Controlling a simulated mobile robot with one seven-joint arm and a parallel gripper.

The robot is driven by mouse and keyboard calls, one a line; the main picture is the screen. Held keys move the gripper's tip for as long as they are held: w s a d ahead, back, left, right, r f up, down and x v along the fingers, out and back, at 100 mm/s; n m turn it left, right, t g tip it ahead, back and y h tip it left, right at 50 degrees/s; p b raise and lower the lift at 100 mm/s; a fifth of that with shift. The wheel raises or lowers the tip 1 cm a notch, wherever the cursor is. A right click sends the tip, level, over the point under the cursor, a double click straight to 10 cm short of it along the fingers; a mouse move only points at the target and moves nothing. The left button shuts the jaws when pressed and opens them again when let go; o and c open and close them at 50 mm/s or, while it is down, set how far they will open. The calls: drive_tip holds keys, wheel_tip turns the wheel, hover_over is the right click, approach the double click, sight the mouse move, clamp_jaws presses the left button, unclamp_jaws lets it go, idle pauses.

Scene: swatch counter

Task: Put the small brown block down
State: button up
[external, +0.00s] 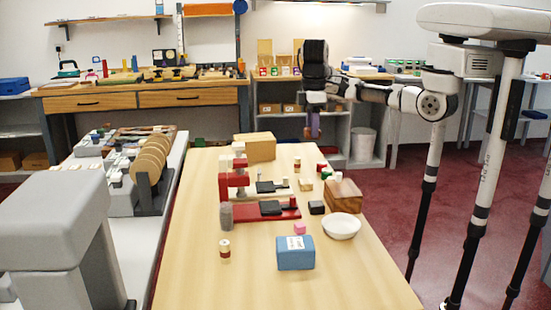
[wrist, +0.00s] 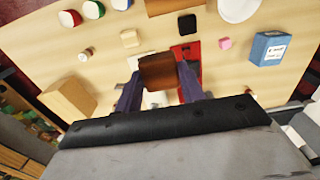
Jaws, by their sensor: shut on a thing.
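The small brown block (wrist: 158,71) is between the two purple fingertips of my gripper (wrist: 159,82) in the wrist view. My gripper is shut on it. In the external view my gripper (external: 313,126) points down, raised beyond the far end of the wooden table (external: 190,265). I cannot make out the block clearly there. In the wrist view the block covers part of what lies below, beside a red stand (wrist: 190,60), so its height above the table is hard to tell.
A tan box (external: 257,147) stands at the table's far end. Red and white stands with black plates (external: 272,208) fill the middle. A wooden box (external: 344,195), white bowl (external: 341,226), pink block (external: 300,229) and blue box (external: 295,253) stand to the right. The near left is mostly clear.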

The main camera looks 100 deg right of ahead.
drive_tip(key=w+a+b, duration=0.1)
drive_tip(key=w+a, duration=0.5)
drive_tip(key=a, duration=0.4)
drive_tip(key=w+a+b, duration=0.2)
drive_tip(key=w+a, duration=0.4)
drive_tip(key=a, duration=0.4)
drive_tip(key=s+a+b, duration=0.2)
drive_tip(key=a, duration=1.9)
wheel_tip(320, 180, down, 20)
drive_tip(key=shift+s+a+r+p, duration=0.1)
drive_tip(key=shift+p, duration=0.3)
drive_tip(key=o, duration=1)
drive_tip(key=shift+c, duration=0.2)
